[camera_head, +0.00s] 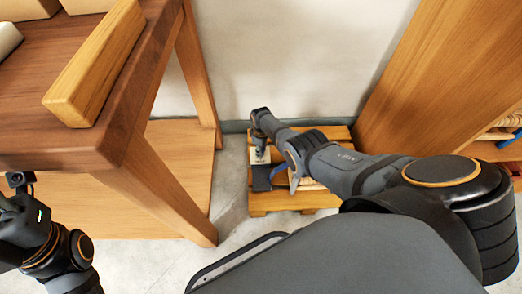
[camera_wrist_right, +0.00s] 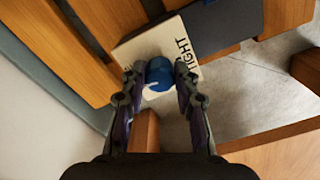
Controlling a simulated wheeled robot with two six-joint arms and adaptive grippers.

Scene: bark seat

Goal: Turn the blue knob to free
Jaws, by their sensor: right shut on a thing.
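The blue knob (camera_wrist_right: 159,74) stands on a pale plate (camera_wrist_right: 137,51) printed with "TIGHT" in the right wrist view. My right gripper (camera_wrist_right: 158,82) has one finger on each side of the knob and is shut on it. In the head view the pale plate (camera_head: 260,156) lies on a low slatted wooden platform (camera_head: 270,203), below my right gripper (camera_head: 259,144). The knob cannot be made out there, and any other marking on the plate is hidden or out of view. Part of my left arm shows at the left edge; its gripper's fingers cannot be made out.
A wooden table (camera_head: 120,60) with a wooden block (camera_head: 95,65) on top stands at left, its leg close to the platform. A tall wooden panel (camera_head: 440,70) stands at right. A pale wall (camera_head: 300,50) is behind. Some grey floor (camera_head: 228,190) shows between table and platform.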

